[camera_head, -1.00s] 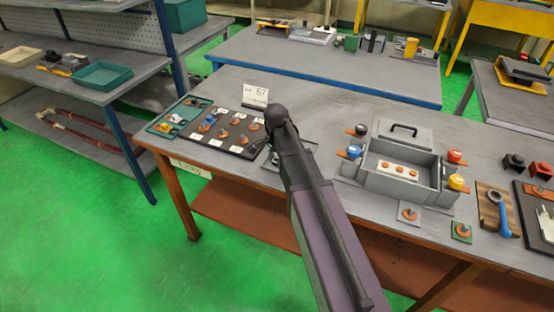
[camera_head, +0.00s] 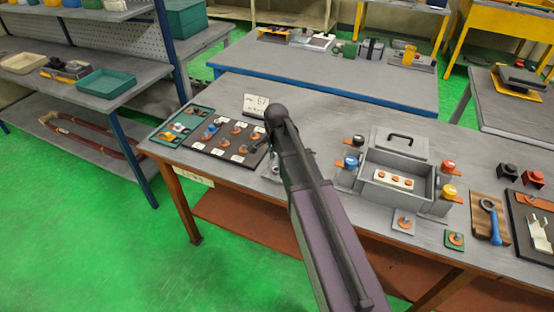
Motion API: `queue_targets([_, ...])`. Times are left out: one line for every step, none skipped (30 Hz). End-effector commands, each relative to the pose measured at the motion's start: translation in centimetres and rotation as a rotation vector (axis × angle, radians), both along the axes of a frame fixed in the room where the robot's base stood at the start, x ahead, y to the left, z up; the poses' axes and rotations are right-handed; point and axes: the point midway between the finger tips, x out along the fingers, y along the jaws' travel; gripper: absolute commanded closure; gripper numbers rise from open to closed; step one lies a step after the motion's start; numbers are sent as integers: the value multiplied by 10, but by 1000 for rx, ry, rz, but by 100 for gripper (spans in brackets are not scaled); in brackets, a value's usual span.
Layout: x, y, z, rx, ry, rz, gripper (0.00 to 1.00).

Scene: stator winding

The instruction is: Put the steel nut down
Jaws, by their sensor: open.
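My arm rises from the bottom of the head view to a dark rounded joint above the workbench (camera_head: 325,110). My gripper is not clearly visible; the arm hides the area behind it. I cannot pick out the steel nut: the parts are too small to tell apart. A dark mat (camera_head: 197,150) with several small orange-based parts and white labels lies left of the arm. A small dark shape at the mat's right edge, beside the arm, is too blurred to identify.
A teal tray (camera_head: 161,137) sits left of the mat, and a white sign (camera_head: 256,104) stands behind it. A grey open box (camera_head: 425,190) with coloured knobs beside it is right of the arm. A wooden board (camera_head: 481,224) holds a blue-handled tool. Bench behind the arm is clear.

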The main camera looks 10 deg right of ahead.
Motion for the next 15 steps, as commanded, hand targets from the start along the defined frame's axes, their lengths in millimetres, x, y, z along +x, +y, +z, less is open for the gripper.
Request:
queue_targets([0, 0, 9, 0, 0, 0, 44])
queue_targets([0, 0, 11, 0, 0, 0, 44])
queue_targets([0, 0, 15, 0, 0, 0, 44])
queue_targets([0, 0, 17, 0, 0, 0, 44])
queue_targets([0, 0, 20, 0, 0, 0, 44])
queue_targets([0, 0, 23, 0, 0, 0, 44])
queue_targets([0, 0, 26, 0, 0, 0, 44])
queue_targets([0, 0, 28, 0, 0, 0, 44])
queue_targets([0, 0, 31, 0, 0, 0, 44])
queue_targets([0, 0, 34, 0, 0, 0, 44])
queue_targets([0, 0, 36, 0, 0, 0, 44])
queue_targets([0, 0, 40, 0, 0, 0, 44])
queue_targets([0, 0, 42, 0, 0, 0, 44])
queue_targets([0, 0, 45, 0, 0, 0, 44])
queue_targets([0, 0, 48, 0, 0, 0, 44])
